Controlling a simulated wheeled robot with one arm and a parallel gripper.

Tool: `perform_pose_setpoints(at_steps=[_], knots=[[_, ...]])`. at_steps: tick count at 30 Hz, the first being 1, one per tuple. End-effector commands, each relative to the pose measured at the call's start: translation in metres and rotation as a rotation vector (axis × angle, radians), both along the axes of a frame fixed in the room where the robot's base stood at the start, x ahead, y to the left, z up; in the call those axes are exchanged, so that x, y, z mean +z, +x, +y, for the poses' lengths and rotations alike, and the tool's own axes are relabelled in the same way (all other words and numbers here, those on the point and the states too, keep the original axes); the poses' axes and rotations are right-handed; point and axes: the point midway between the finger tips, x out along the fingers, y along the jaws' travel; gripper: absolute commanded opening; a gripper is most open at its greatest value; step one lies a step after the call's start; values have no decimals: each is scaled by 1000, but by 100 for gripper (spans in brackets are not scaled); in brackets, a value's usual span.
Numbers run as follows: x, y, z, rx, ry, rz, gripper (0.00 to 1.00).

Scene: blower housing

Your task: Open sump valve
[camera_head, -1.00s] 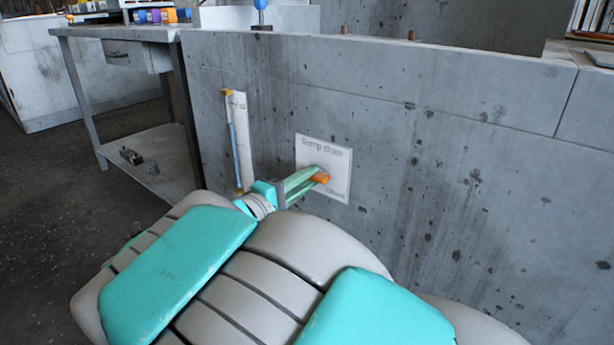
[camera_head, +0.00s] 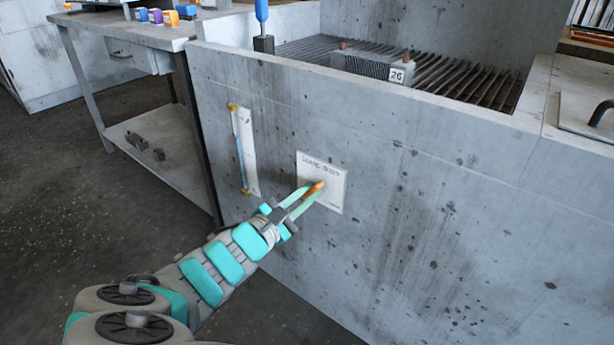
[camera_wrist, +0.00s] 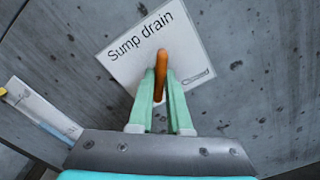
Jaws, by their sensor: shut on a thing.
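The sump valve's orange handle (camera_head: 315,188) sticks out from a white plate labelled "Sump drain" (camera_head: 335,182) on the concrete wall. In the wrist view the handle (camera_wrist: 160,72) stands nearly upright in the picture, between my gripper's two green fingers (camera_wrist: 160,90). My gripper (camera_head: 309,193) is shut on the handle in front of the plate. The lower part of the handle is between the fingers.
A level gauge (camera_head: 244,150) with a blue tube is on the wall left of the plate. A workbench (camera_head: 90,38) with a lower shelf stands at the left. Behind the wall's top edge is a grate (camera_head: 460,85) with a block marked 26. Floor at lower left is open.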

Motion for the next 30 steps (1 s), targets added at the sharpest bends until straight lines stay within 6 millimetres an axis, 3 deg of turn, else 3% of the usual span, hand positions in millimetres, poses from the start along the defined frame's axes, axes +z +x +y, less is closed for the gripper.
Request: perform_pose_setpoints(at_steps=[1, 15, 30], knots=[[7, 0, 0, 1, -39, 31, 0], [2, 0, 0, 0, -359, 281, 0], [0, 0, 1, 0, -521, 407, 0]])
